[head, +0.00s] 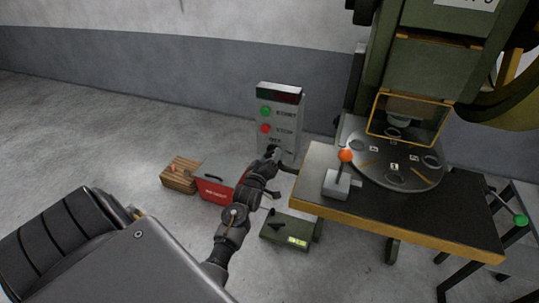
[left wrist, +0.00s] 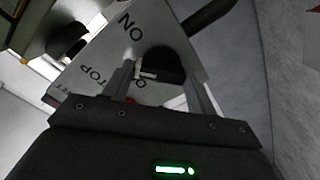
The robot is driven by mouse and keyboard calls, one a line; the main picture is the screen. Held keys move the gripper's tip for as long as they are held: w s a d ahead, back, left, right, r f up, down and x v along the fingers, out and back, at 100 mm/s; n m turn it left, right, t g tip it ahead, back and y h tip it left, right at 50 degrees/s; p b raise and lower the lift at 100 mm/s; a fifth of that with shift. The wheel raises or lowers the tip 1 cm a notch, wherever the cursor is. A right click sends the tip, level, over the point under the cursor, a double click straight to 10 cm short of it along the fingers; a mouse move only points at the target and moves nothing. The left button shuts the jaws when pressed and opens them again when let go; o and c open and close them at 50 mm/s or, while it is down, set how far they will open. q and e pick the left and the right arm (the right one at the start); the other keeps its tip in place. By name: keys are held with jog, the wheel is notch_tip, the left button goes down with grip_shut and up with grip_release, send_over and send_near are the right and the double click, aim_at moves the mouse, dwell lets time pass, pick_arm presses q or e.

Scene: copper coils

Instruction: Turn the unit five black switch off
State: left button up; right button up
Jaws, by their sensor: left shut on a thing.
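The grey control box (head: 283,118) stands on the floor by the far wall, with a dark display on top, a green START button (head: 265,111) and a red STOP button (head: 265,128). My left gripper (head: 275,153) is at the lower part of its front and hides the switch in the head view. In the left wrist view, the black switch (left wrist: 162,66) sits between the two fingers of my left gripper (left wrist: 162,88), below the word ON on the tilted panel. The gripper is shut on the switch. My right gripper is not in view.
A green press with a round dial plate (head: 395,165) and a black table (head: 400,205) with a yellow edge stand at the right. An orange-knobbed lever (head: 346,156) is on the table. A red toolbox (head: 215,191) and a wooden crate (head: 181,175) lie left of my arm.

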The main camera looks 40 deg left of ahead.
pick_arm(q)
jog(key=shift+r+n+p, duration=0.15)
jog(key=shift+n+p, duration=0.3)
jog(key=shift+n, duration=0.95)
jog(key=n+p, duration=0.3)
jog(key=n, duration=0.2)
jog(key=shift+n+p, duration=0.3)
jog(key=shift+n, duration=0.6)
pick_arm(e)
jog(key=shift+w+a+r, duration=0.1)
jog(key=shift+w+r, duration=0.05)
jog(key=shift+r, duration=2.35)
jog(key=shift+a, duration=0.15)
pick_arm(q)
jog(key=o, duration=1)
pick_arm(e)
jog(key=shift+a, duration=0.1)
pick_arm(q)
jog(key=shift+s, duration=0.1)
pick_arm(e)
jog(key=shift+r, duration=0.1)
